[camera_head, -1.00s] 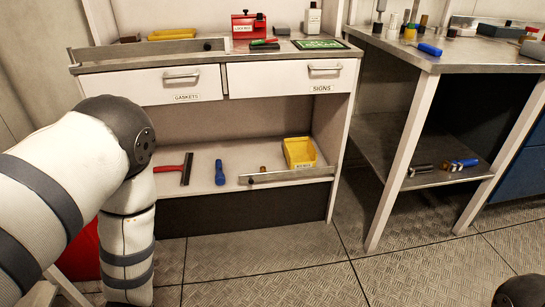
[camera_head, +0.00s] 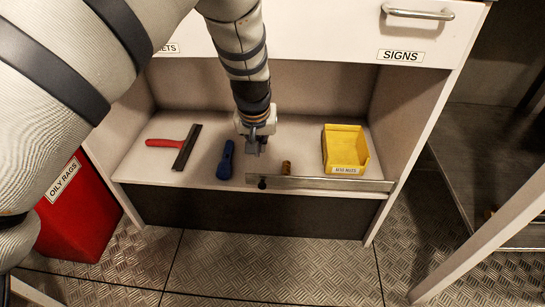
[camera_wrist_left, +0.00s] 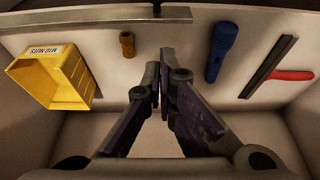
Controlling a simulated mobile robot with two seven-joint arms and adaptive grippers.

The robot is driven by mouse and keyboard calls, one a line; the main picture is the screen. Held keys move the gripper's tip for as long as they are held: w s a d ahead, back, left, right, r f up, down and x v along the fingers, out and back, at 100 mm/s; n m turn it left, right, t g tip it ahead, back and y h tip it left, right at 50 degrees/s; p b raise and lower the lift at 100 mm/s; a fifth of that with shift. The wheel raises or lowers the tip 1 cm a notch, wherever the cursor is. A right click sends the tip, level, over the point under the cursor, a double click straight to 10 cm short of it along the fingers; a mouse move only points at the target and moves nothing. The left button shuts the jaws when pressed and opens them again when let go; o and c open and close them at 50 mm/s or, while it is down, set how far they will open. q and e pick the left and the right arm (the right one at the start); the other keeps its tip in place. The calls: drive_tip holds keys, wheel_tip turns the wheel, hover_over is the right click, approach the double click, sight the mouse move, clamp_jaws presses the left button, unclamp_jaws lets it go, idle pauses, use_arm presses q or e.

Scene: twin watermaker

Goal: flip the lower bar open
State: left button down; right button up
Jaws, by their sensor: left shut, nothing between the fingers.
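The lower bar (camera_head: 330,184) is a flat metal strip lying horizontally along the right part of the lower shelf's front edge. It has a dark knob near its left end. It also runs across the top left of the left wrist view (camera_wrist_left: 90,20). My left gripper (camera_head: 255,147) is inside the lower shelf, behind the bar and near its left end, apart from it. In the left wrist view its fingertips (camera_wrist_left: 160,75) are together with nothing between them, below the bar's end in the picture. My right gripper is not in view.
On the lower shelf (camera_head: 150,172) lie a red-handled scraper (camera_head: 185,148), a blue flashlight (camera_head: 226,160), a small brass fitting (camera_head: 286,168) behind the bar and a yellow bin (camera_head: 345,150). A drawer front (camera_head: 320,40) overhangs the shelf. A red rag bin (camera_head: 75,215) stands at the left.

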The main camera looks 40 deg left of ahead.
use_arm(q)
drive_tip(key=b+x, duration=0.4)
drive_tip(key=x, duration=0.6)
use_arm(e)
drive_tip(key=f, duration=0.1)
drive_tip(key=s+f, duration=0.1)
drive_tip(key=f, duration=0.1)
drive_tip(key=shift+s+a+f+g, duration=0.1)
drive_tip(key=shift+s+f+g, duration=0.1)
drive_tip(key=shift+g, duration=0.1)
use_arm(q)
drive_tip(key=shift+s, duration=0.15)
